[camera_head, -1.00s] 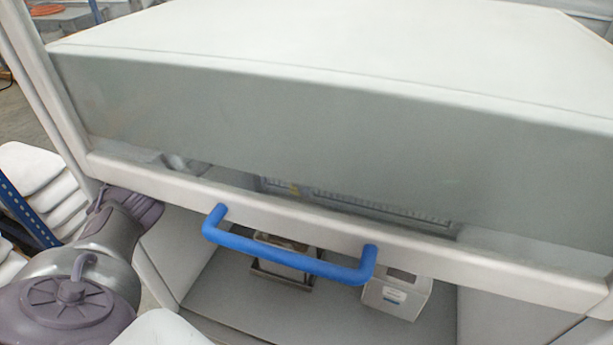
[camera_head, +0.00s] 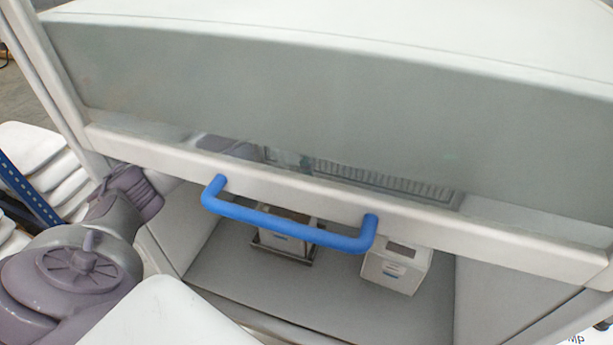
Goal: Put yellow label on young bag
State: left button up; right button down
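I see no yellow label and no young bag that I can make out. A white cabinet or hood fills the view, with a grey front panel (camera_head: 330,105) and a blue handle (camera_head: 285,228) on its lower rail. Under the rail, a small white box (camera_head: 397,268) with a dark top opening and a blue mark stands on the grey floor. Another small box (camera_head: 285,240) stands left of it on a dark tray, partly behind the handle. My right gripper is out of view.
White stacked sacks (camera_head: 45,160) lie on a blue rack (camera_head: 28,190) at the far left. The cabinet's grey floor (camera_head: 340,295) is free in front of the boxes. The rail and handle hang above the opening.

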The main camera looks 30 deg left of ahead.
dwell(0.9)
pick_arm(q)
jog(key=o, duration=1.4)
jog(key=shift+r, duration=3.5)
